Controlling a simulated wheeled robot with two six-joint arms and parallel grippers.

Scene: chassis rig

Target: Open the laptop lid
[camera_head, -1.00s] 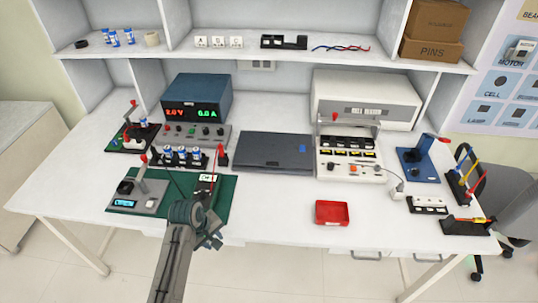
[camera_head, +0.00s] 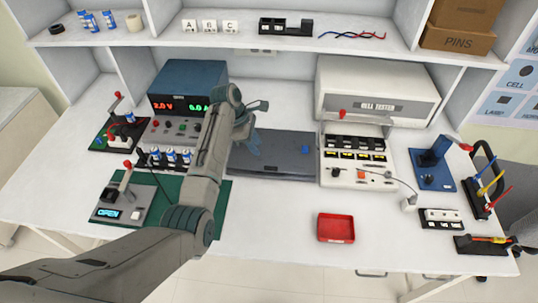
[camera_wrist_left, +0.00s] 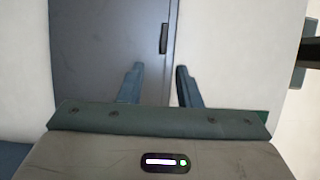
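The laptop (camera_head: 275,155) is a dark grey flat slab lying shut in the middle of the table. A small blue mark shows on its lid. My left gripper (camera_head: 257,125) is over the laptop's left part, and my arm hides some of that side. In the left wrist view the laptop (camera_wrist_left: 115,35) lies beyond the fingers, with a small dark slot near its edge. The left gripper's fingers (camera_wrist_left: 160,85) are apart with nothing between them. I cannot tell whether they touch the lid. My right gripper is not in view.
A power supply (camera_head: 188,85) stands behind my left arm. A white cell tester (camera_head: 375,90) with a battery holder is right of the laptop. A red tray (camera_head: 335,228) lies in front. The table's front middle is otherwise clear.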

